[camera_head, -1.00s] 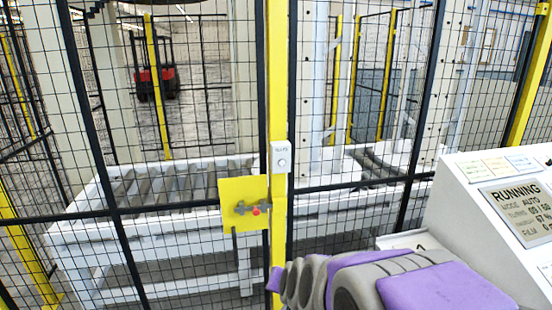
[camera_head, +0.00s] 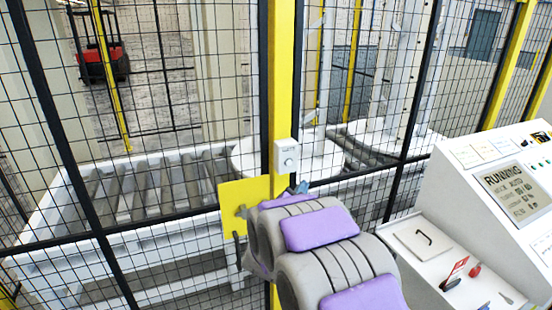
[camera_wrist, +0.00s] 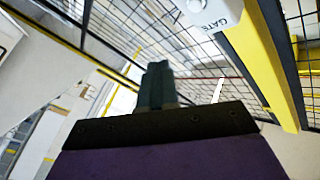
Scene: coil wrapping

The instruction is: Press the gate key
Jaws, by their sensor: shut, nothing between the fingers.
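The gate key box (camera_head: 287,157) is a small pale box with a round button, mounted on the yellow gate post (camera_head: 282,60). In the wrist view the box (camera_wrist: 212,12) is at the top edge, partly cut off, with lettering that reads like "GATE". My gripper (camera_wrist: 157,85) is shut and empty, its dark fingers pointing up and away, to the lower left of the box and apart from it in that view. In the head view the fingertips (camera_head: 300,187) show just below the box, beyond my purple and grey arm. I cannot tell their distance from the box.
A yellow latch plate (camera_head: 238,198) is on the post's left, partly behind my arm. Black mesh fencing (camera_head: 180,60) stands before a roller conveyor (camera_head: 150,190). A control console (camera_head: 490,190) reading "RUNNING" stands at right, with a shelf (camera_head: 428,240) close to my arm.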

